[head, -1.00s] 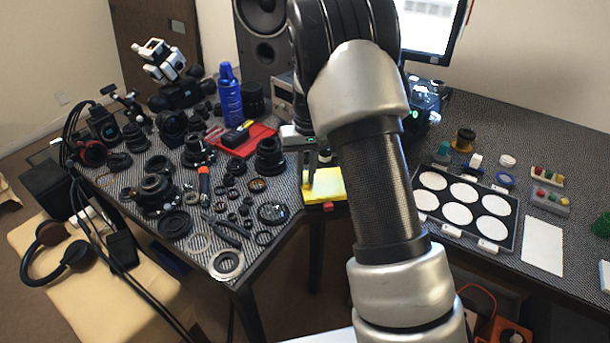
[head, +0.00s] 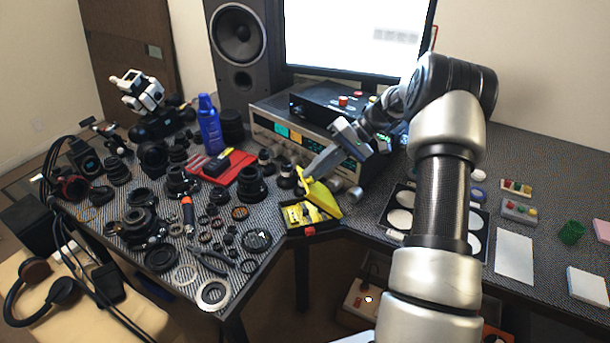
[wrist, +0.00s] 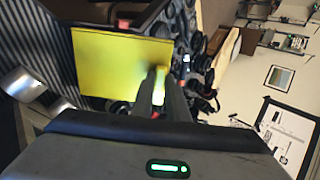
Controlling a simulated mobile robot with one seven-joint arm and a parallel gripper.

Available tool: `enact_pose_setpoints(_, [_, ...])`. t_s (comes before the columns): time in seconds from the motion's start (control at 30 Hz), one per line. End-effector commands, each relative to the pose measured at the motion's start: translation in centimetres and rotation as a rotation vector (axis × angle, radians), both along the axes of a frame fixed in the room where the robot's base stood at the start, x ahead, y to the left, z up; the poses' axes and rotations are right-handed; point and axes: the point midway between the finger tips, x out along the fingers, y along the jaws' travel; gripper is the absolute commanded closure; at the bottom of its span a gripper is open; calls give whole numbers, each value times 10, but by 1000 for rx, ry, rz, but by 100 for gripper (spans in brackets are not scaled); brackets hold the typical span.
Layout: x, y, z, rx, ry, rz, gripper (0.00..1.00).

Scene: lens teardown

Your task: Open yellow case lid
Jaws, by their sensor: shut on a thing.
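The yellow case (head: 290,216) sits at the inner corner of the desk, near the front edge. Its yellow lid (head: 328,200) is raised and tilted up to the right, and the yellow inside with small dark items shows. My gripper (head: 306,177) comes in from the upper right, with its fingertips at the lid's upper left edge, shut on it. In the wrist view, the lid (wrist: 115,62) is a flat yellow panel, and my gripper's fingers (wrist: 154,88) overlap its lower right corner. The fingers partly hide the contact.
A grey instrument (head: 270,128) with knobs stands close behind the case. Lens parts (head: 258,242) crowd the desk to the left, beside a red tray (head: 240,160). A palette of white discs (head: 398,219) lies right of the case, partly hidden by my arm.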

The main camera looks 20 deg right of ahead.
Motion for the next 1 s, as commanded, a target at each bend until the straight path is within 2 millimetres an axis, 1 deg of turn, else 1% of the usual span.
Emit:
enact_pose_setpoints(0.03, [1, -5, 2, 36, 0, -3, 100])
enact_pose_setpoints(0.17, [1, -13, 7, 106, -1, -1, 100])
enact_pose_setpoints(0.5, [0, -25, 10, 93, -1, -1, 100])
enact_pose_setpoints(0.97, [0, -28, 7, 85, 2, -4, 100])
enact_pose_setpoints(1.0, [0, -29, 6, 85, 2, -5, 84])
